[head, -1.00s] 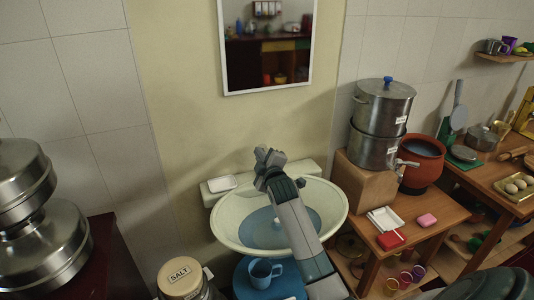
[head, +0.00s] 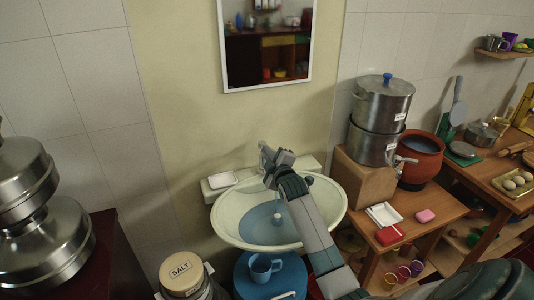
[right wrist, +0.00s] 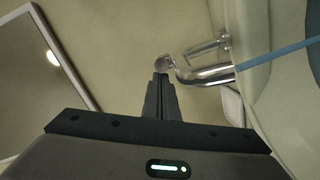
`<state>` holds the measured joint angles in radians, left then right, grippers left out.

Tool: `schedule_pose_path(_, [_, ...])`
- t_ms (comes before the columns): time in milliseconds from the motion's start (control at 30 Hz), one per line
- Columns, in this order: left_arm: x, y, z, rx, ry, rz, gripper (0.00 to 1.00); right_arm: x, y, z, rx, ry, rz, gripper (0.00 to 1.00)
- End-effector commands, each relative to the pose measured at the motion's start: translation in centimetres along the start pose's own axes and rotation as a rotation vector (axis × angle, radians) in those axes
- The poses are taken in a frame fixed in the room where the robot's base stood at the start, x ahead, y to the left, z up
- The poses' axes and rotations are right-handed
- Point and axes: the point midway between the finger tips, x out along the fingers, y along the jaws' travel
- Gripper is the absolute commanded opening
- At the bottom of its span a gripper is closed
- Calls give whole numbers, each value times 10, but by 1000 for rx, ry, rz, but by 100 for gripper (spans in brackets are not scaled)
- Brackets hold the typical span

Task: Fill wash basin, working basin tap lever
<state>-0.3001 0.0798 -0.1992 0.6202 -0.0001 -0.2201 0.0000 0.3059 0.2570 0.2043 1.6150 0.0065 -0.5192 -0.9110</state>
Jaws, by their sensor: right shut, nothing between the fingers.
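The cream wash basin (head: 228,222) stands against the wall under the mirror, with blue water (head: 258,226) in its bowl. My right gripper (head: 264,149) is above the back of the basin, shut and empty. The chrome tap (right wrist: 207,76) shows in the right wrist view, where the right gripper's fingertips (right wrist: 160,80) are close to the rounded end of its lever (right wrist: 165,62). I cannot tell whether they touch. A thin blue stream (right wrist: 275,48) runs from the spout. In the head view the gripper and arm mostly hide the tap. My left gripper is out of view.
A mirror (head: 267,45) hangs above the basin. A soap dish (head: 223,180) sits at its back left. A wooden table (head: 430,210) with pots is to the right.

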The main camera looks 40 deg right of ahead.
Motion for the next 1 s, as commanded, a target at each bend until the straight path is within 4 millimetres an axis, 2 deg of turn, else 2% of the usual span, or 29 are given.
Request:
schedule_pose_path(633, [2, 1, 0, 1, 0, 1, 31, 0, 3, 6, -9, 60, -32, 0])
schedule_pose_path(1000, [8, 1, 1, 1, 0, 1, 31, 0, 7, 16, -27, 149, -80, 0])
